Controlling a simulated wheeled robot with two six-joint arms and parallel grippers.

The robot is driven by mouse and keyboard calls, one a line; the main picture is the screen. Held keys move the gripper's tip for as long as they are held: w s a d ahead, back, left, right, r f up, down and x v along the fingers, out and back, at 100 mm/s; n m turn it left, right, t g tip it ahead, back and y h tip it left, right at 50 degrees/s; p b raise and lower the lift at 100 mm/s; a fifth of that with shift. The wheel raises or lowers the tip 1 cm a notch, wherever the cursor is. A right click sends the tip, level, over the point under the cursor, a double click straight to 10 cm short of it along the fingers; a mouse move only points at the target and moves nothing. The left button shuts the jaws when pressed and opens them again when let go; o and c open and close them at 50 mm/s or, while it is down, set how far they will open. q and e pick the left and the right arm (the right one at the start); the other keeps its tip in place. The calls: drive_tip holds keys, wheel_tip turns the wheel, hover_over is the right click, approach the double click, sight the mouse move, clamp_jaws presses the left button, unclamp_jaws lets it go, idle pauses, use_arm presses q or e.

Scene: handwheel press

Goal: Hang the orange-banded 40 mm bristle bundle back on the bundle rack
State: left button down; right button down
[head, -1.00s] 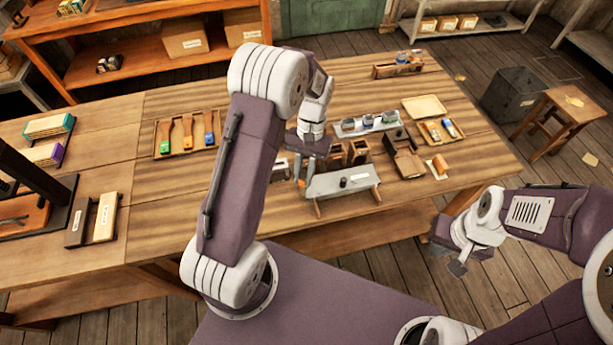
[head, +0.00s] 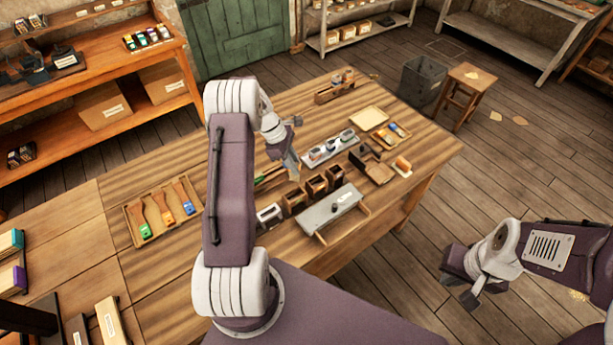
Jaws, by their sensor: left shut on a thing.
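The bundle rack looks to be the pale grey rack (head: 318,155) with several dark-topped bundles, in the middle of the table in the head view. My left gripper (head: 292,162) is left of this rack and above the table, pointing down. It is shut on a small tan thing (head: 294,169), mostly hidden by the fingers. I cannot make out an orange band on it. My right gripper (head: 480,291) hangs over the floor at lower right, away from the table, with its fingers apart and empty.
Several dark wooden bins (head: 317,186) and a grey stand (head: 332,209) are in front of the rack. A brush tray (head: 127,215) lies at left. A wooden holder (head: 380,170) and a small orange-and-white thing (head: 403,166) lie at right.

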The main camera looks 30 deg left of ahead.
use_arm(q)
drive_tip(key=w+a+n+t+y+p, duration=0.2)
drive_tip(key=a+n+t, duration=0.1)
drive_tip(key=a+n, duration=0.75)
drive_tip(key=shift+m, duration=0.45)
wheel_tip(320, 180, down, 5)
drive_tip(key=b, duration=0.4)
drive_tip(key=shift+b, duration=0.35)
drive_tip(key=shift+p, duration=0.35)
drive_tip(key=shift+f, duration=0.2)
drive_tip(key=shift+f+b, duration=1.55)
drive_tip(key=shift+f, duration=0.55)
